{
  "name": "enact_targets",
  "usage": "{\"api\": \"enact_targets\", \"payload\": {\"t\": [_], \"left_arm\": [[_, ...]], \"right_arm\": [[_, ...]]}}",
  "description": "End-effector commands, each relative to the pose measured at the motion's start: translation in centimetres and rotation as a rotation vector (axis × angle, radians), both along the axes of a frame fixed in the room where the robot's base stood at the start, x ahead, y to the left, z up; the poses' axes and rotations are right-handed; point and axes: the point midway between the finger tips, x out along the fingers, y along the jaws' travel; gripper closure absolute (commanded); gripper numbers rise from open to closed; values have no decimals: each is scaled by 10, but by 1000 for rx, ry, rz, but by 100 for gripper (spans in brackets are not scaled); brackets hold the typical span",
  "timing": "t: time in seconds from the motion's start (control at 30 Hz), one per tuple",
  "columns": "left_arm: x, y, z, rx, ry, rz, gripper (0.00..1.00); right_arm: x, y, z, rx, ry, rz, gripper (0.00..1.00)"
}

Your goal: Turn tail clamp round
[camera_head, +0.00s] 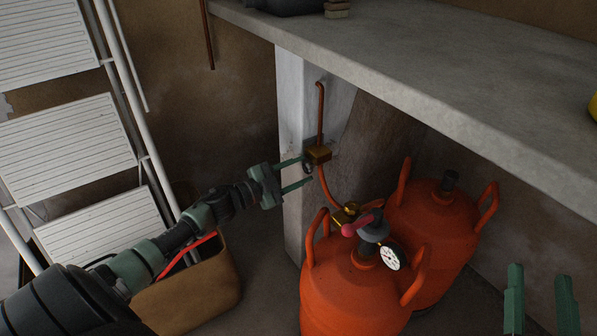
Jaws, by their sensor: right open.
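A brass block (318,154) sits on the pale post, with a copper pipe (320,110) rising from it. An orange hose (326,188) runs down from it to a brass fitting (345,213) by the front gas cylinder (350,295). A small grey part (308,168) shows just below the block; I cannot tell whether it is the tail clamp. My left gripper (307,171) is open, its fingers pointing right, with the upper tip close to the block; I cannot tell whether it touches. My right gripper (541,272) is open and empty at the lower right.
A second orange cylinder (435,220) stands behind the front one, which carries a red-handled valve (357,224) and a gauge (389,258). A concrete shelf (440,80) overhangs them. A brown bin (195,295) and white ladder (65,140) stand left.

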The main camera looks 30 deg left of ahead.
Motion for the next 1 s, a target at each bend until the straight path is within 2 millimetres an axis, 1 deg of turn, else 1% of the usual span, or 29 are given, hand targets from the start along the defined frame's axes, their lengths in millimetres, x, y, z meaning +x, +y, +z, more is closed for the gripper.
{"api": "enact_targets", "payload": {"t": [0.03, 0.07, 0.1, 0.13, 0.37, 0.57, 0.77, 1.0], "left_arm": [[0, 0, 0, 0, 0, 0, 74], [0, 0, 0, 0, 0, 0, 83], [0, 0, 0, 0, 0, 0, 94], [0, 0, 0, 0, 0, 0, 100], [0, 0, 0, 10, -4, 0, 100], [0, 0, 0, 71, -29, 0, 100], [0, 0, 0, 200, -83, 0, 100], [0, 0, -1, 410, -169, 1, 100]], "right_arm": [[0, 0, 0, 0, 0, 0, 51], [0, 0, 0, 0, 0, 0, 51], [0, 0, 0, 0, 1, 0, 51], [0, 0, 0, 0, 1, 0, 51], [0, 0, 0, 0, 2, -1, 51], [1, 0, -3, -4, 18, -1, 51], [2, 0, -6, -10, 36, -2, 51], [1, -1, -10, -11, 46, -3, 51]]}}
